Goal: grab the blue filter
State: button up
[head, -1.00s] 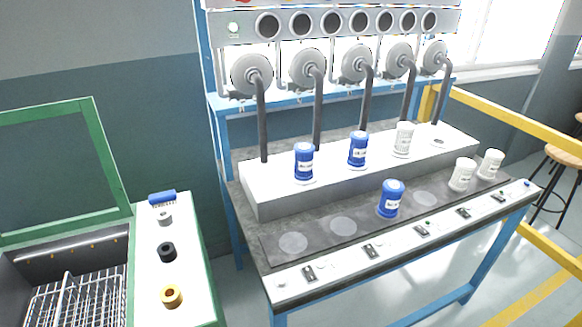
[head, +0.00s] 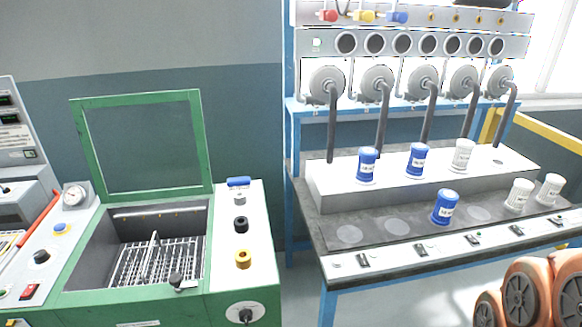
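Three blue filters with white labels stand upright on the bench at the right. One blue filter (head: 367,165) and a second blue filter (head: 416,160) stand on the white raised block. A third blue filter (head: 445,207) stands in front of them on the dark strip, a little tilted in the picture.
A white filter (head: 463,155) stands on the white block (head: 325,187); two more, one white filter (head: 519,194) and another (head: 550,190), stand on the strip. Grey pipes hang above the block. Left is a green-framed machine (head: 140,303) with a raised lid. A floor gap separates it from the bench.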

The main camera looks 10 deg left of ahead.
aim_at(367, 155)
jog(key=u, duration=0.85)
jog(key=i, duration=1)
